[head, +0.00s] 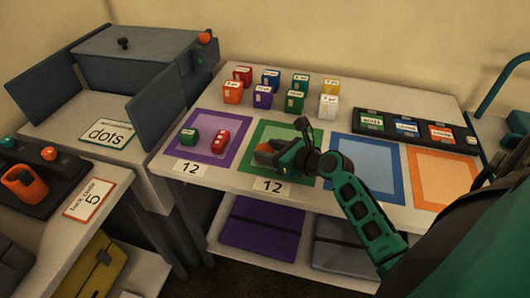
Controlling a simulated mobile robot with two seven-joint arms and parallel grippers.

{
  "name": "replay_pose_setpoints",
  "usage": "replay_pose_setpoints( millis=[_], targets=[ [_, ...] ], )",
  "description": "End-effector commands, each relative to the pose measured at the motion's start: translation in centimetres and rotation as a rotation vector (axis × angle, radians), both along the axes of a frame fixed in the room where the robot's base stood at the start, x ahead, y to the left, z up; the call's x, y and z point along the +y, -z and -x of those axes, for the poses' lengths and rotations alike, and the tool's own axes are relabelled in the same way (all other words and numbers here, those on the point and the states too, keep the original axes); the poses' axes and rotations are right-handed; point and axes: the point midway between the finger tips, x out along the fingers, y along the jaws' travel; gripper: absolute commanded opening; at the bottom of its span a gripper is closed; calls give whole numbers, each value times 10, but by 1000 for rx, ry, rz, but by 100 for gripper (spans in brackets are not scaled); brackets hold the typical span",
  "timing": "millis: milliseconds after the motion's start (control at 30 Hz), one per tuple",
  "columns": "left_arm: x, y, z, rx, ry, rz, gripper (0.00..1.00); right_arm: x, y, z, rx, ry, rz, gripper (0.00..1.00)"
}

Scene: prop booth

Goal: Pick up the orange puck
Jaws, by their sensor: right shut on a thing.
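My right gripper (275,156) is low over the green-bordered mat (262,130) on the white table. It is shut on a small orange thing (264,148), which looks like the orange puck. The fingers hide most of it, so its full shape does not show, and I cannot tell whether it touches the mat. My left gripper is out of view.
Several coloured blocks stand behind. A dark tray (405,141) is at the back right. The blue mat (362,172) and orange mat (442,178) look clear.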

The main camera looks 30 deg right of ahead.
Motion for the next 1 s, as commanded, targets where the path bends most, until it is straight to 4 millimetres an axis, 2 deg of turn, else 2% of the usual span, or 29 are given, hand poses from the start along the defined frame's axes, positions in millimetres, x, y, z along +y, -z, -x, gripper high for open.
replay_pose_setpoints(
  millis=[167,367,567,800,1000],
  targets=[
    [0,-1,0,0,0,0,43,0,-2,0,-1,0,0,16],
    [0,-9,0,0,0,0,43,0,-19,-1,-3,0,0,16],
    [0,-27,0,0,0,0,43,0,-64,-1,-7,0,2,16],
    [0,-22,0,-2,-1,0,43,0,-132,-1,-10,-1,2,16],
    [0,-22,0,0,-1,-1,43,0,-176,0,-7,1,2,16]
  ],
)
